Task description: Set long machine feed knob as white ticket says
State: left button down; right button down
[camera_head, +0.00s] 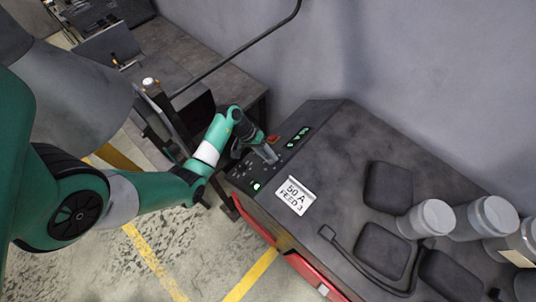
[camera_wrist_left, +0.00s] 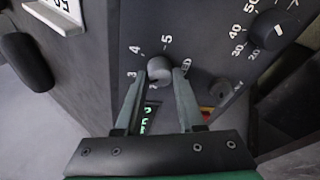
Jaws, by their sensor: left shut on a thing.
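The white ticket (camera_head: 295,196) lies on the front of the long dark machine (camera_head: 325,150) and reads "50 A FEED 3". Its corner shows at the top left of the left wrist view (camera_wrist_left: 66,10). My left gripper (camera_head: 268,155) is at the machine's control panel. In the left wrist view its fingers (camera_wrist_left: 160,78) are shut on the sides of a round dark knob (camera_wrist_left: 159,68). The figures 3, 4 and 5 stand around this knob; I cannot tell where its pointer is. My right gripper is not in view.
A larger knob (camera_wrist_left: 274,30) with a scale including 20 to 50 sits beside the held one. A smaller knob (camera_wrist_left: 220,91) and a red part (camera_wrist_left: 205,112) are close by. Grey canisters (camera_head: 432,217) and dark pads (camera_head: 388,187) lie along the machine top.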

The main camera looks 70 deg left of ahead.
pick_arm(q)
jog(key=c, duration=0.5)
grip_release()
jog(key=shift+r, duration=0.1)
jog(key=p+v, duration=0.2)
jog(key=v, duration=0.9)
jog(key=shift+s+a+r, duration=0.1)
jog(key=shift+s+r, duration=0.05)
jog(key=shift+r, duration=0.05)
